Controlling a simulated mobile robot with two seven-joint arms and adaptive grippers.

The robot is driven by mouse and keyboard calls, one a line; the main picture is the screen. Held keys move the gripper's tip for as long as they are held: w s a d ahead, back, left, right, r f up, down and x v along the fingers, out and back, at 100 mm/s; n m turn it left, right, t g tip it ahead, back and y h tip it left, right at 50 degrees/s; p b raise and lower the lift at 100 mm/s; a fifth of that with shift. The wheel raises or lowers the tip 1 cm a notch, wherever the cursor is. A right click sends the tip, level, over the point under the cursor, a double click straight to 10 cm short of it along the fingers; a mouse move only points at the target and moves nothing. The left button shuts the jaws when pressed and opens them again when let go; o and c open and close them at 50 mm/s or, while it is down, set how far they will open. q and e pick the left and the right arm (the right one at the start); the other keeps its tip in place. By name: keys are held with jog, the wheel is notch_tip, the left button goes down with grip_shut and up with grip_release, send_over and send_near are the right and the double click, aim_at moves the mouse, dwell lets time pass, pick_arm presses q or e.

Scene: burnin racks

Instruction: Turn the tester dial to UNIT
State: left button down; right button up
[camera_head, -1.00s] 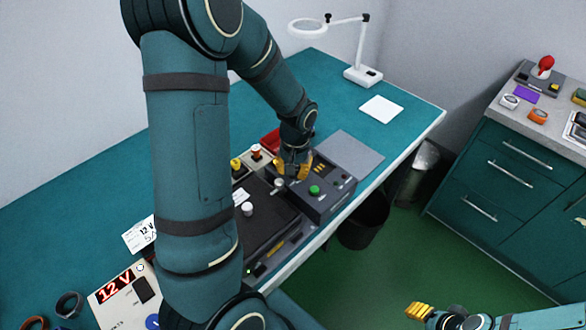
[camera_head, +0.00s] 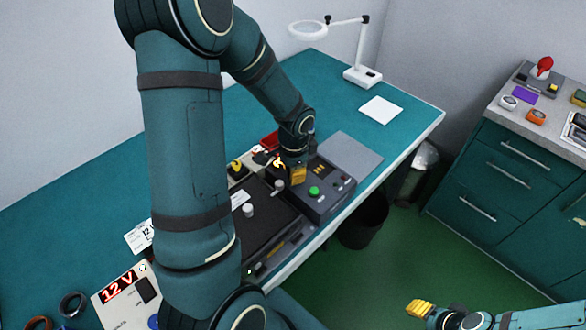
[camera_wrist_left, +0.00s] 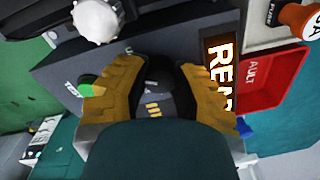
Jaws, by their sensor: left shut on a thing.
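The tester (camera_head: 322,206) is a dark grey box near the table's front edge, with a green button (camera_head: 314,191) on top. My left gripper (camera_head: 292,172) reaches down to it. In the left wrist view its yellow fingers (camera_wrist_left: 160,88) are shut on a dark dial (camera_wrist_left: 160,72), one finger on each side. The fingers hide most of the dial, and I cannot read its setting. A lit orange display (camera_wrist_left: 220,75) showing "REM" is partly covered by the right-hand finger. My right gripper (camera_head: 418,309) is low at the right, away from the table; its jaw state is unclear.
A red tray (camera_wrist_left: 270,82) marked "AULT" lies beside the display. A white knob (camera_wrist_left: 95,20) stands near the tester. A magnifier lamp (camera_head: 361,75) and white sheet (camera_head: 381,109) are farther back. A bin (camera_head: 364,222) stands below the table edge.

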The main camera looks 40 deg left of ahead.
pick_arm(q)
jog(key=shift+m+p, duration=0.3)
jog(key=shift+m, duration=0.8)
jog(key=c, duration=0.7)
grip_release()
